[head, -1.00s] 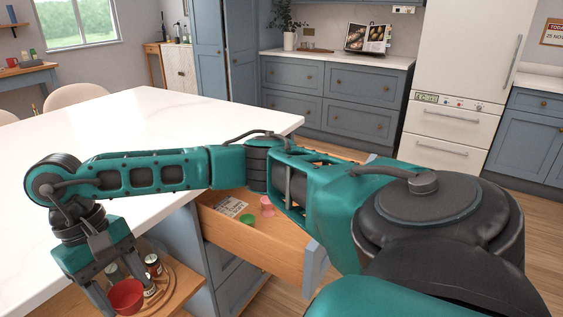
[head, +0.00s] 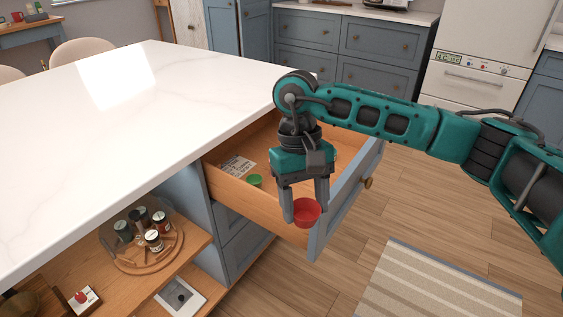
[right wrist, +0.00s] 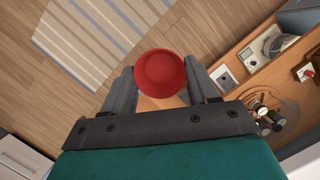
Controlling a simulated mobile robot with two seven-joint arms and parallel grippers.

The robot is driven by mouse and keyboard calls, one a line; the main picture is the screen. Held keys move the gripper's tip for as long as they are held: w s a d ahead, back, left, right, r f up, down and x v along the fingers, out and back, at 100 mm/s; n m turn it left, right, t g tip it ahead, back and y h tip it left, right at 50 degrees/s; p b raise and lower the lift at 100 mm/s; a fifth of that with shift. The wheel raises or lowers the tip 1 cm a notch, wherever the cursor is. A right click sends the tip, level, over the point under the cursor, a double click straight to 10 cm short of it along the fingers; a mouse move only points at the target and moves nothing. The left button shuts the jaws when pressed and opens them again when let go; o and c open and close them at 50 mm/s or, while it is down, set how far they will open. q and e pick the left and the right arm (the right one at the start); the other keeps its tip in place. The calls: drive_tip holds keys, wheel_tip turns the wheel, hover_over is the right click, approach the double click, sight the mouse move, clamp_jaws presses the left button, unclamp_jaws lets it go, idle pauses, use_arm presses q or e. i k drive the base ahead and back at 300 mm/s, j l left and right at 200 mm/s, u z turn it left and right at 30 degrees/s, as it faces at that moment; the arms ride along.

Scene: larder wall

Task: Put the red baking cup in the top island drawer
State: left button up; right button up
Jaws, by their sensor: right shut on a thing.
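The red baking cup (head: 307,212) is held between the fingers of my right gripper (head: 305,200), which points down. In the right wrist view the red cup (right wrist: 160,77) sits between the two fingertips. In the head view the cup and fingers overlap the near part of the open top island drawer (head: 268,218), close to its blue front panel (head: 345,205). I cannot tell the cup's exact height over the drawer. A green cup (head: 255,181) and a printed card (head: 238,166) lie inside the drawer. My arm hides the drawer's far part. My left gripper is not in view.
The white island top (head: 130,130) borders the drawer at the left. Below it, an open wooden shelf holds a round turntable (head: 165,262) with several spice jars. A striped rug (head: 430,285) lies on the floor at the right.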

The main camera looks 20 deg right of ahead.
sight(301, 192)
drive_tip(key=i+j+z, duration=0.2)
drive_tip(key=i, duration=0.65)
